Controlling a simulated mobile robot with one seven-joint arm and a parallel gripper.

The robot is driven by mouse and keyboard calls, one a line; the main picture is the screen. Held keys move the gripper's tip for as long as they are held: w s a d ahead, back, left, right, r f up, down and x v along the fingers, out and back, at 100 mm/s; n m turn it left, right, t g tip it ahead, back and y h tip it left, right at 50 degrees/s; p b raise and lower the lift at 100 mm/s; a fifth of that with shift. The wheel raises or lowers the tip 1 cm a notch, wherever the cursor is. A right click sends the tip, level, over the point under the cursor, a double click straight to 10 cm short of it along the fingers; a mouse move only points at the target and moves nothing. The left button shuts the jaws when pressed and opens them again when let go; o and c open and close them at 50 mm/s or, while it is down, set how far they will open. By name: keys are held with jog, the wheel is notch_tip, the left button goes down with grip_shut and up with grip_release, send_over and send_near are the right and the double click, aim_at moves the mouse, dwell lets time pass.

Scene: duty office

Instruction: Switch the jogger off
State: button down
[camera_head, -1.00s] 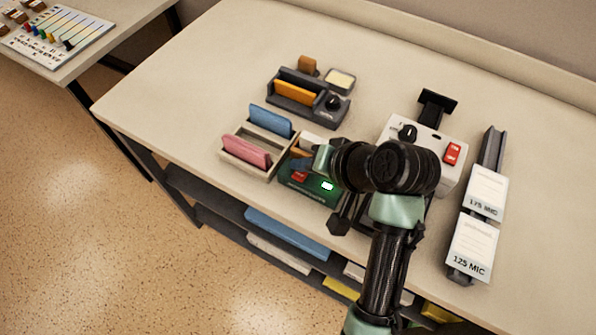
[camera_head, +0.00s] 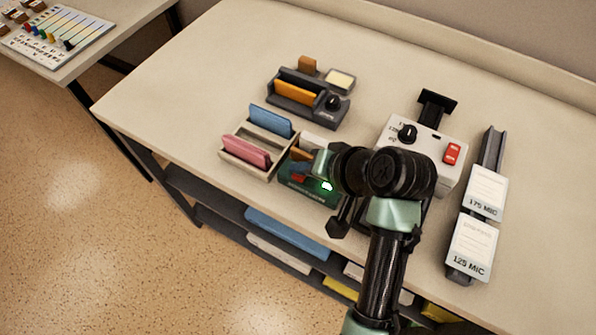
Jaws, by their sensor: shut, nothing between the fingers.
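No label for the jogger can be read, so I cannot tell for sure which device it is. A dark grey tray device (camera_head: 297,110) with a black knob (camera_head: 333,102) holds orange cards at the back middle of the table. A green device (camera_head: 305,195) with a red switch (camera_head: 298,178) and a small white patch stands at the front edge. My gripper (camera_head: 311,168) is shut and empty, low over the green device. It and my wrist hide part of that device; whether it touches the switch I cannot tell.
A beige tray (camera_head: 268,148) with blue and pink cards stands left of the green device. A white box (camera_head: 429,138) with a black knob and red switch stands behind my wrist. A dark rail (camera_head: 490,150) with white packs is at the right. The table's left part is clear.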

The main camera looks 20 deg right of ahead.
jog(key=shift+f, duration=0.35)
dwell(0.4)
jog(key=shift+r+p, duration=0.85)
jog(key=shift+p, duration=0.1)
jog(key=r+p, duration=0.5)
jog(key=shift+w+d, duration=0.3)
jog(key=shift+d, duration=0.1)
jog(key=shift+f, duration=0.1)
